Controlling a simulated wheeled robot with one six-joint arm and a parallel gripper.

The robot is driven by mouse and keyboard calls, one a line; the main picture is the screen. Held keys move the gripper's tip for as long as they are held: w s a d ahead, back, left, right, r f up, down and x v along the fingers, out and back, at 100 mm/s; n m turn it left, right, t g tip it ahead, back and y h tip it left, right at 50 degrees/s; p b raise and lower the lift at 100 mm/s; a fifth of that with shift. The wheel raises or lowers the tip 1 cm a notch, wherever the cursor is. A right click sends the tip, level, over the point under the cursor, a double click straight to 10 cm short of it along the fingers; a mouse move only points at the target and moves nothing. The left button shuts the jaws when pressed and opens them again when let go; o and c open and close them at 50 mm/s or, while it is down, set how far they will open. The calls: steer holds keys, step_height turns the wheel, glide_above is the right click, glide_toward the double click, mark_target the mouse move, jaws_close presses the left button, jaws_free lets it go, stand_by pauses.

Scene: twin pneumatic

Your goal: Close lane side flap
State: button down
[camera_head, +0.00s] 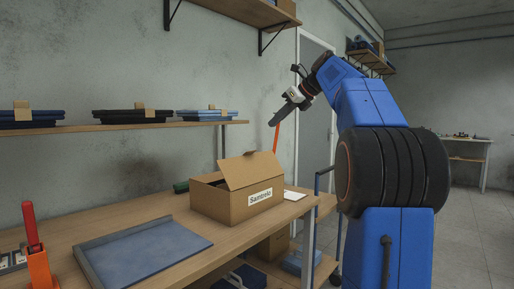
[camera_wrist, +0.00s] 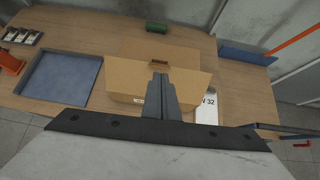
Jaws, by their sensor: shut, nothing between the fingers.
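A brown cardboard box (camera_head: 235,205) with a "Santrelo" label stands on the wooden workbench. One flap (camera_head: 252,171) stands raised and tilted on its top, and a dark gap shows at the left of the top. In the wrist view the box's near flap (camera_wrist: 125,78) spreads wide towards me, and a dark slot shows behind it. My gripper (camera_head: 272,122) is shut and empty, held in the air above and to the right of the box, apart from it in the head view. In the wrist view its fingers (camera_wrist: 158,78) hide the middle of the flap.
A wall shelf (camera_head: 150,125) holds folded stacks.

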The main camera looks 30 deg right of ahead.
steer(key=s+f+x, duration=0.1)
steer(key=f+x, duration=0.1)
steer(key=x, duration=1.1)
steer(key=shift+d+t, duration=0.25)
steer(key=shift+t, duration=0.15)
